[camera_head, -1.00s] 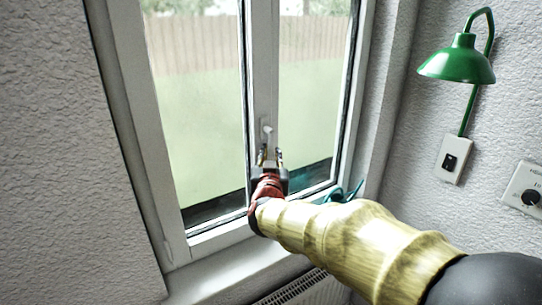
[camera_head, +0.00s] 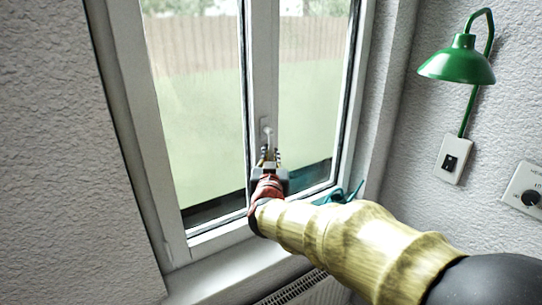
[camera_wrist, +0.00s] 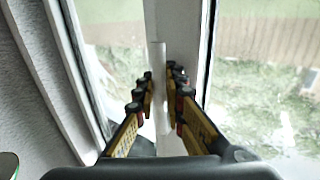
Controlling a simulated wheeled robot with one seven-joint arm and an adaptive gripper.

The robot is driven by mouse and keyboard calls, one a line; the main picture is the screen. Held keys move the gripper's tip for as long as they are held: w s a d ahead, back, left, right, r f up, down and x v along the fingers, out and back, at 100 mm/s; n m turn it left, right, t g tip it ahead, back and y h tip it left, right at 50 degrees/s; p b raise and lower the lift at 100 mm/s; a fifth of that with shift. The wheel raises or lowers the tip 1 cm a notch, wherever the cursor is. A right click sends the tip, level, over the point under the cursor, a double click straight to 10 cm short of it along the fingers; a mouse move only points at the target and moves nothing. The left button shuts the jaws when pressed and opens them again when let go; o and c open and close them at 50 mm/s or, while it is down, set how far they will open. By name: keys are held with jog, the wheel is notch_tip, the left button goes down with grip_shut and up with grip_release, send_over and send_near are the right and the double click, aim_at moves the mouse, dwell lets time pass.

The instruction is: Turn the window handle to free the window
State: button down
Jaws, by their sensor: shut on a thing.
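The white window handle (camera_head: 267,133) is on the middle upright of the white window frame (camera_head: 263,60). It points down, and its lower part is hidden by my gripper in the head view. My gripper (camera_head: 269,155) is at the handle's lower end, with its fingers closed in from both sides. In the wrist view, the handle (camera_wrist: 160,95) runs between the two black and yellow fingers of my gripper (camera_wrist: 162,78). My gripper is shut on the handle. The window sashes look closed.
A green lamp (camera_head: 457,63) hangs on the right wall above a white switch plate (camera_head: 453,160). A white dial plate (camera_head: 524,188) is at the far right. A teal object (camera_head: 343,193) lies by the sill, partly behind my arm. A radiator grille (camera_head: 290,288) is below.

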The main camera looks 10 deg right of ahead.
aim_at(254, 150)
jog(key=shift+a, duration=0.1)
jog(key=a+r+m+g+y+p, duration=0.1)
jog(key=m+p, duration=0.1)
jog(key=p, duration=0.3)
jog(key=s+a+r+m+g+y+p, duration=0.1)
jog(key=a+m+p, duration=0.1)
jog(key=p, duration=0.3)
jog(key=a+r+m+g+y+p, duration=0.1)
jog(key=m+g+p, duration=0.1)
jog(key=p, duration=0.2)
jog(key=shift+s+a+m+p, duration=0.3)
jog(key=shift+a+p, duration=0.05)
jog(key=shift+p, duration=0.05)
jog(key=shift+s+a+r+m+g+y+p, duration=0.1)
jog(key=shift+a+r+m+g+y+p, duration=0.3)
jog(key=shift+r+m+y, duration=0.4)
jog(key=shift+s+a+r+m+g+y+p, duration=0.1)
jog(key=shift+a+r+m+g+y+p, duration=0.1)
jog(key=shift+r+m+g+y, duration=0.55)
jog(key=shift+s+a+r+m+g+y+p, duration=0.1)
jog(key=shift+a+r+m+g+y+p, duration=0.3)
jog(key=shift+m+y, duration=0.6)
jog(key=shift+d+r+y, duration=0.1)
jog(key=shift+r+y, duration=0.05)
jog(key=shift+y, duration=0.1)
jog(key=c, duration=2.2)
grip_release()
jog(key=shift+o, duration=0.2)
